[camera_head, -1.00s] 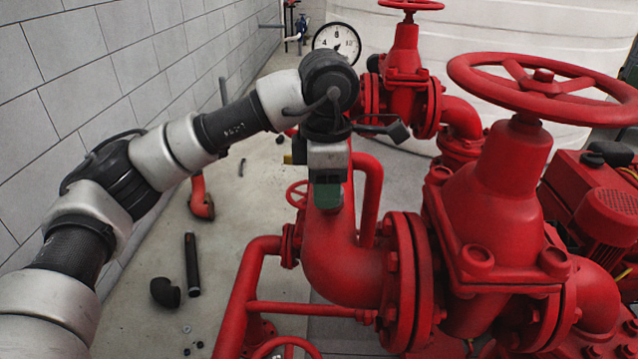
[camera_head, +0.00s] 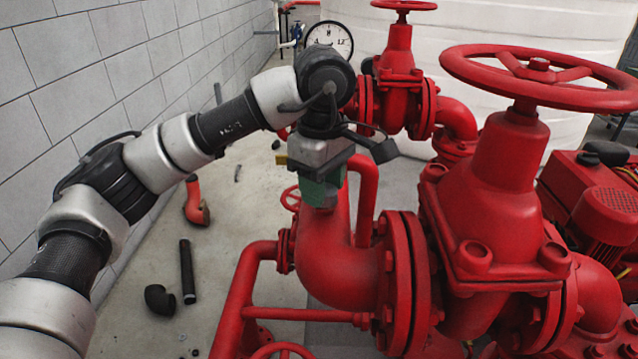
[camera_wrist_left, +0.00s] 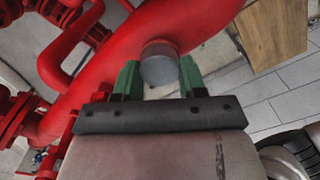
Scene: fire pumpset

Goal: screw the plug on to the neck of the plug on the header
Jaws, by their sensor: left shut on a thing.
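My left gripper (camera_head: 321,192) has green fingers and points down at the large red header pipe (camera_head: 335,262) in the head view. In the left wrist view, the left gripper (camera_wrist_left: 159,78) has one finger on each side of a round grey plug (camera_wrist_left: 158,67) and is shut on it. The plug sits against the side of the red header (camera_wrist_left: 195,22). The neck is hidden behind the plug, so I cannot tell how far the plug is on. In the head view the gripper hides the plug. My right gripper is in neither view.
A large red valve with a handwheel (camera_head: 537,75) stands right of the gripper, and a smaller valve (camera_head: 399,60) behind. A pressure gauge (camera_head: 328,40) is beyond my wrist. A black elbow (camera_head: 159,299) and dark tube (camera_head: 187,271) lie on the floor. A tiled wall is left.

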